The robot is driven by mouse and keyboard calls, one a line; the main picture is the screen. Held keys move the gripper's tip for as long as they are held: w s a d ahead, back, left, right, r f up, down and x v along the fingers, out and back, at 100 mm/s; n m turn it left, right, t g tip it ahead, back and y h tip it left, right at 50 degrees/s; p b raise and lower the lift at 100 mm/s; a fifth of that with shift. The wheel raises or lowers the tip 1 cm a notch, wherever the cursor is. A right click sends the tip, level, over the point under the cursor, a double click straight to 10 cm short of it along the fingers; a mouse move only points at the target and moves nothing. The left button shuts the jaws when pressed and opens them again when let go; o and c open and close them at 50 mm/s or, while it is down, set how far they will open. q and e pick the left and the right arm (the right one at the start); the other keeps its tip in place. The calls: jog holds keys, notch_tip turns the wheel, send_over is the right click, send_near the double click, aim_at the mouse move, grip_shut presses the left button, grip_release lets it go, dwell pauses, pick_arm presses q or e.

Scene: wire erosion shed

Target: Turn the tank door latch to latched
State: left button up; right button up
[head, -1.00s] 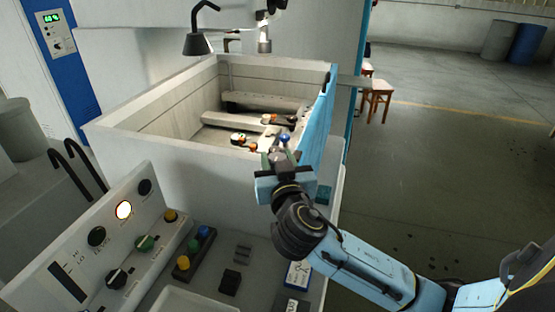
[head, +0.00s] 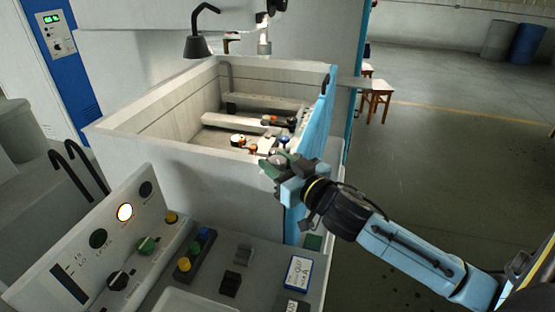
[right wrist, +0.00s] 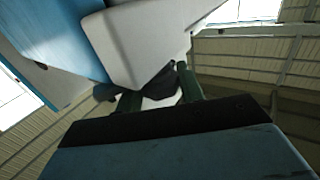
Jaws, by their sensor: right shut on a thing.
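The tank door (head: 318,125) is the blue panel on the right side of the pale tank (head: 150,140), seen nearly edge-on. My right gripper (head: 273,166) is at the door's near end, at the tank's front right corner, with its wrist coming in from the right. In the right wrist view, its two green fingers (right wrist: 160,92) close around a dark piece, which looks like the door latch (right wrist: 162,82), beside a pale block. The gripper hides the latch in the head view, and I cannot tell its exact angle. My left gripper is out of view.
A control panel (head: 75,262) with knobs and a lit lamp stands at the front left. Its desk holds coloured buttons (head: 192,250) and a card (head: 298,272). A lamp head (head: 197,45) hangs above the tank. Open floor (head: 440,150) lies to the right.

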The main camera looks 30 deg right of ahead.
jog(key=n+g+y+p, duration=0.1)
jog(key=n+y, duration=0.2)
jog(key=y, duration=0.1)
jog(key=shift+d+r+y, duration=0.1)
jog(key=shift+r+y, duration=0.05)
jog(key=shift+y, duration=0.15)
jog(key=shift+w+n+g+y+p, duration=0.1)
jog(key=shift+n+g+y+p, duration=0.4)
jog(key=shift+n+y, duration=0.55)
jog(key=shift+n+g+y+b, duration=0.4)
jog(key=shift+n+g+y, duration=1.1)
jog(key=shift+y, duration=0.65)
jog(key=shift+g+y, duration=0.3)
jog(key=shift+g, duration=0.2)
jog(key=o, duration=1)
